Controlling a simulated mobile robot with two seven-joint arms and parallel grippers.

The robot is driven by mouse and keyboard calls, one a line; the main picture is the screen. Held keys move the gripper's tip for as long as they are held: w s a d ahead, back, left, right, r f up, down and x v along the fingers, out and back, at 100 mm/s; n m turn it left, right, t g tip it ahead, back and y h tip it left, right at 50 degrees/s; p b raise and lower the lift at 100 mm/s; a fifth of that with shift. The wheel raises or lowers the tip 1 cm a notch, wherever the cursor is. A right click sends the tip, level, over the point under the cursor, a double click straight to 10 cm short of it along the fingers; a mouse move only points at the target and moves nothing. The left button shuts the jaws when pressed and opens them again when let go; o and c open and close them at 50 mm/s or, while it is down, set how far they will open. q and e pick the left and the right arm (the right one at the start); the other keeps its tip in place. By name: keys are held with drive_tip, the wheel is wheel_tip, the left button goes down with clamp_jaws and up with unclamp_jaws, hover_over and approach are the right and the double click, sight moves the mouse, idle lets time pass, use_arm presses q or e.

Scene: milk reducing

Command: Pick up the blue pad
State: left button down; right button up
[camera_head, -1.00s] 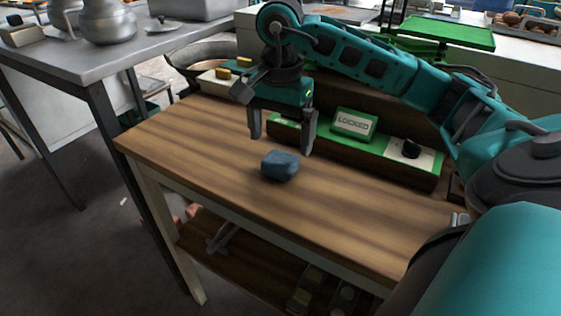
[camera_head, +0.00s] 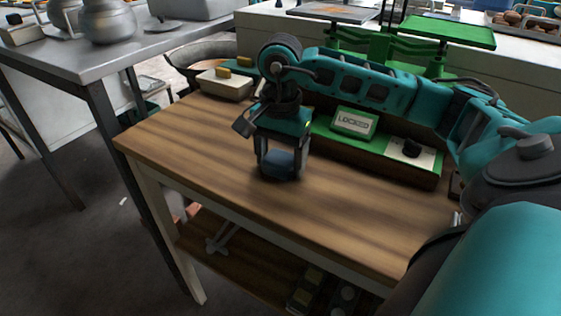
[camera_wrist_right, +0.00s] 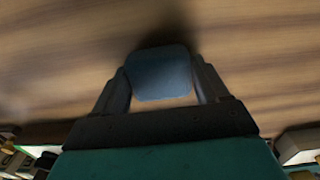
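The blue pad (camera_head: 281,165) is a small rounded block on the wooden table (camera_head: 355,205), near its front edge. My right gripper (camera_head: 282,172) points down over it, with one finger on each side. In the right wrist view the pad (camera_wrist_right: 160,75) sits between the two fingertips (camera_wrist_right: 161,78), which meet its sides, so the gripper looks shut on it. The pad appears still at table height, and the fingers partly hide it in the head view. My left gripper is not in view.
A green and wood unit with a "LOCKED" sign (camera_head: 354,122) and a black knob (camera_head: 411,148) stands along the table's back. A cream box (camera_head: 225,84) is at the back left. The table's left and right front areas are clear. A metal table (camera_head: 150,45) stands at left.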

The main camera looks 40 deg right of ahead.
drive_tip(key=c, duration=0.5)
drive_tip(key=shift+r, duration=0.15)
wheel_tip(320, 180, up, 10)
drive_tip(key=shift+f+p, duration=0.25)
drive_tip(key=shift+p, duration=0.45)
wheel_tip(320, 180, up, 10)
drive_tip(key=p, duration=0.5)
hover_over(280, 157)
drive_tip(key=shift+r, duration=0.15)
